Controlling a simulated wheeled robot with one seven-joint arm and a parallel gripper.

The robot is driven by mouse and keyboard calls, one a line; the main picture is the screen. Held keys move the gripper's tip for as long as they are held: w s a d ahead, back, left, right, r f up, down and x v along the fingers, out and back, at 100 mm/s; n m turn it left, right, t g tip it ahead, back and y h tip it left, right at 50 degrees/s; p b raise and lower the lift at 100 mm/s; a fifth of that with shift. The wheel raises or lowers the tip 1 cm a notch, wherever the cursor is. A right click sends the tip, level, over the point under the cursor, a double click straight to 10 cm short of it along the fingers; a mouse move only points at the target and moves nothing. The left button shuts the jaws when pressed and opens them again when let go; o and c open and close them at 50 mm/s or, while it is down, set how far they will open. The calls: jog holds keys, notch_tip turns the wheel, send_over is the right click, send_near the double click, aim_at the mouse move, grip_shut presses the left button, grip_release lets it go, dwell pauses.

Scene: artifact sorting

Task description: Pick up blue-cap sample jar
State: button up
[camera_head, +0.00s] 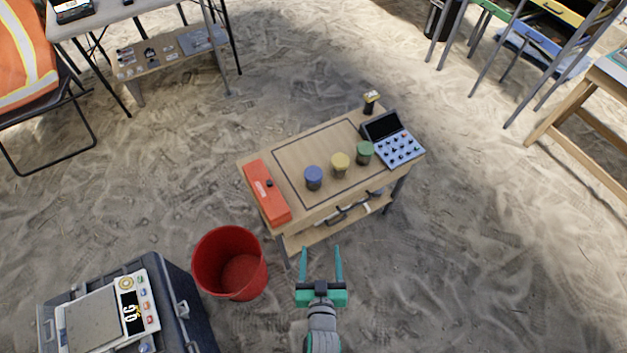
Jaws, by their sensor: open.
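The blue-cap sample jar (313,178) stands upright on the small wooden table (262,160), inside a dark outlined rectangle. It is the leftmost of a row of three jars. A yellow-cap jar (340,165) stands to its right, and a green-cap jar (364,153) stands farther right. My gripper (321,250) is at the lower middle of the picture, below the jars and in front of the table's near edge. Its two teal fingers are apart and point up the picture, with nothing between them.
An orange-red case (266,193) lies on the table's left end. A device with knobs (398,150) and a small dark item with a yellow top (370,101) are at its right. A red bucket (230,263) stands on the sand left of my gripper. A scale (107,318) is lower left.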

jog(key=r+x, duration=0.1)
jog(key=x, duration=0.9)
jog(key=n+y, duration=0.1)
jog(key=y, duration=0.1)
send_near(314, 183)
jog(key=shift+w+f+g, duration=0.15)
jog(key=shift+w+f, duration=0.05)
jog(key=shift+w, duration=0.25)
jog(key=shift+w+f+g, duration=0.15)
jog(key=shift+w, duration=0.3)
jog(key=x, duration=0.5)
jog(key=shift+w+a, duration=0.1)
jog(key=shift+w, duration=0.2)
jog(key=x, duration=0.4)
jog(key=shift+w+a, duration=0.1)
jog(key=shift+w, duration=0.25)
jog(key=shift+w+f, duration=0.15)
jog(key=shift+w, duration=0.2)
jog(key=shift+a, duration=0.1)
jog(key=shift+c, duration=1.3)
jog(key=c, duration=1)
